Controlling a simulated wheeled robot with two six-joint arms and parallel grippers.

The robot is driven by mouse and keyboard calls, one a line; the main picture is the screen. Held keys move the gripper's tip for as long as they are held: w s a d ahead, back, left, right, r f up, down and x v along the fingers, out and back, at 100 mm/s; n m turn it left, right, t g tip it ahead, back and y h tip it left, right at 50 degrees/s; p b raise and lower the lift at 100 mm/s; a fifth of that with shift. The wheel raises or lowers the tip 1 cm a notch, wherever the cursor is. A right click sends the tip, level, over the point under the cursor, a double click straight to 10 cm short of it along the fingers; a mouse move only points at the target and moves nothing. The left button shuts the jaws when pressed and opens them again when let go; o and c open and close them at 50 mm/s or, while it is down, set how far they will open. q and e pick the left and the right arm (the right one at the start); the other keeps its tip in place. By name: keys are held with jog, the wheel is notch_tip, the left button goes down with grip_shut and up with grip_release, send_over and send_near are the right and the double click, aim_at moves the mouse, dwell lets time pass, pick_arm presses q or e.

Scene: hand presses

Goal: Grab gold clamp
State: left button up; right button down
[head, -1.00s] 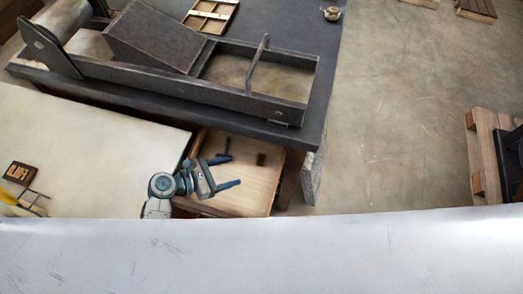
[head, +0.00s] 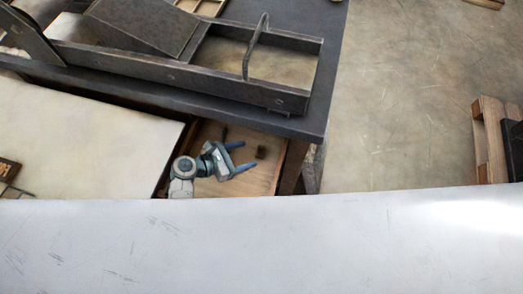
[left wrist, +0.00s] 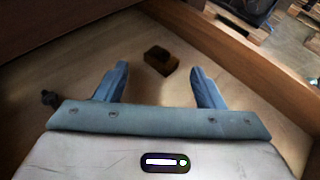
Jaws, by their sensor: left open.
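A small brownish-gold block (head: 261,152), possibly the gold clamp, lies on the floor of the open wooden drawer (head: 262,184). It also shows in the left wrist view (left wrist: 160,61), ahead of and between the fingertips, apart from both. Its clamp shape is too small and dark to make out. My left gripper (head: 249,155) is open and empty over the drawer, its fingers pointing toward the block; it also shows in the left wrist view (left wrist: 159,69). My right gripper is not in view.
A small dark item (left wrist: 49,98) lies in the drawer left of my left gripper. The drawer's wooden side wall (left wrist: 235,50) stands to the right. Above the drawer is a dark table (head: 313,120) bearing a heavy metal press frame (head: 180,75).

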aim_at(259, 151)
pick_arm(q)
jog(key=p+x, duration=0.1)
jog(key=x, duration=0.4)
jog(key=shift+d, duration=0.15)
jog(key=shift+c, duration=0.2)
jog(key=c, duration=0.9)
